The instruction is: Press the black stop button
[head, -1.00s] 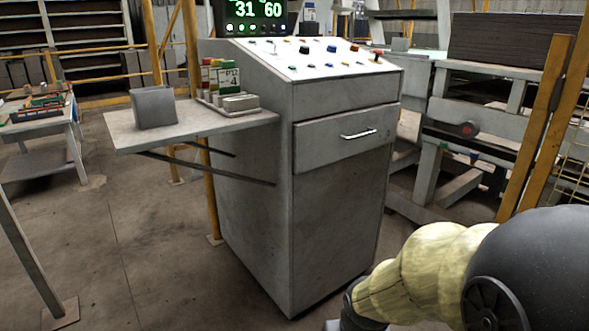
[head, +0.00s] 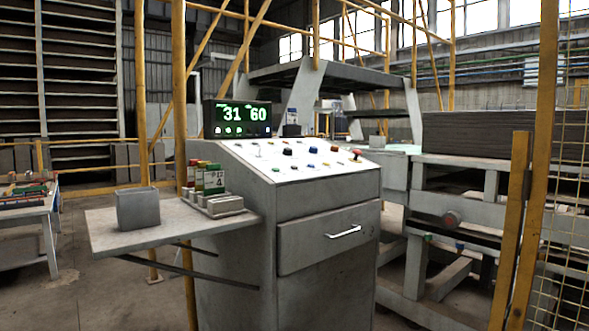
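The grey control cabinet (head: 330,250) stands in the middle of the head view with a sloped white panel (head: 300,170) on top. Several small coloured buttons and switches sit on the panel. A dark, seemingly black button (head: 287,151) is in the back row, left of a blue button (head: 311,150). A red button (head: 335,149) is further right, and a red mushroom-shaped knob (head: 356,154) is near the right edge. The buttons are small, and any labels cannot be read. My gripper and arm are not in view.
A side shelf (head: 170,235) juts left, carrying a grey bin (head: 138,208) and small boxes (head: 207,178). The drawer (head: 330,238) is shut. Yellow posts (head: 511,230) and machinery stand at right.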

